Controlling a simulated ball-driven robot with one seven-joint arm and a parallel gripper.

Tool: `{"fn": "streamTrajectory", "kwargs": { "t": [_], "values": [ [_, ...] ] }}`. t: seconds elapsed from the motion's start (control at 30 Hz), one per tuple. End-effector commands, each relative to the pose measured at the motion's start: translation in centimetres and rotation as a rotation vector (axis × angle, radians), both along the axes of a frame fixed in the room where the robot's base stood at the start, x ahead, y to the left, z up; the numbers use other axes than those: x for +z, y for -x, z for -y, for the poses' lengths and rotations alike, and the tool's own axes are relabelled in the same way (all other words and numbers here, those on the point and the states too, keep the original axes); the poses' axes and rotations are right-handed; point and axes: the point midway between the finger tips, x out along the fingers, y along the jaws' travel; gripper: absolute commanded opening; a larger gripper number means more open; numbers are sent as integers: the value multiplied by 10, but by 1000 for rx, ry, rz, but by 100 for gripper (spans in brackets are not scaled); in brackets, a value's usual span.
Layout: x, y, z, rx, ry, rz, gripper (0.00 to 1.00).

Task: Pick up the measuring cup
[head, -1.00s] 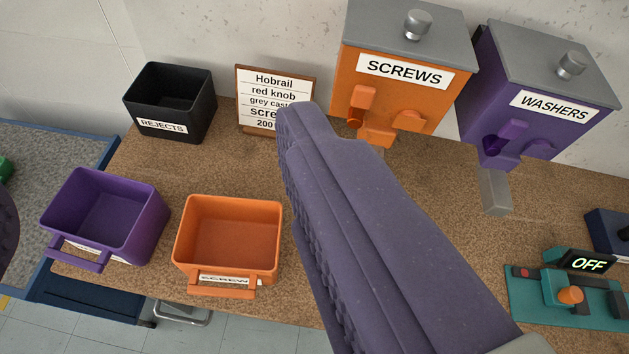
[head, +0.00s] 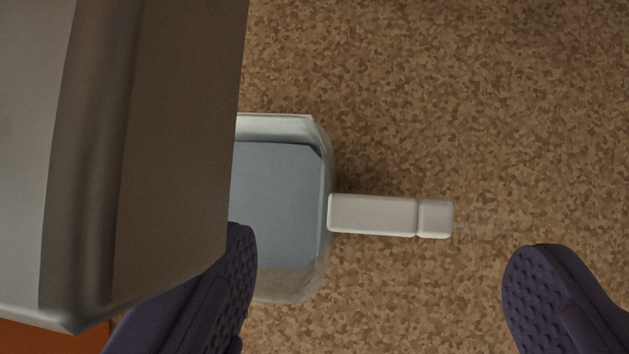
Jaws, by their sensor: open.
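The measuring cup is pale and see-through, with a blue-grey inside (head: 280,205). It sits on the brown speckled worktop, seen from above. Its straight whitish handle (head: 385,215) points right. A large grey block hides the cup's left side, and my left finger covers part of its lower left. My gripper (head: 392,248) is open, with purple studded fingers. In the picture, the left finger overlaps the cup's body and the right finger is beyond the handle's end. The handle lies between them, slightly above the fingertips' line, and nothing is held. How high the fingers are above the cup is unclear.
The large grey block (head: 170,150) fills the upper left, close to the camera; it looks like a dispenser's lid. An orange surface (head: 45,338) shows below it. The worktop (head: 520,100) is bare above and right of the handle.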

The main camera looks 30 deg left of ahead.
Motion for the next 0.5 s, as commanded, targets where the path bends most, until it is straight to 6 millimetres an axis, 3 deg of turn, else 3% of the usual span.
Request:
{"fn": "streamTrajectory", "kwargs": {
  "t": [0.03,0.2,0.47,0.5],
  "values": [
    [-13,-2,3,-2,-2,-2,81],
    [-30,-12,10,-1,0,0,81],
    [-34,-13,9,2,-3,-6,81],
    [-35,-13,9,3,-4,-7,74]
  ]
}}
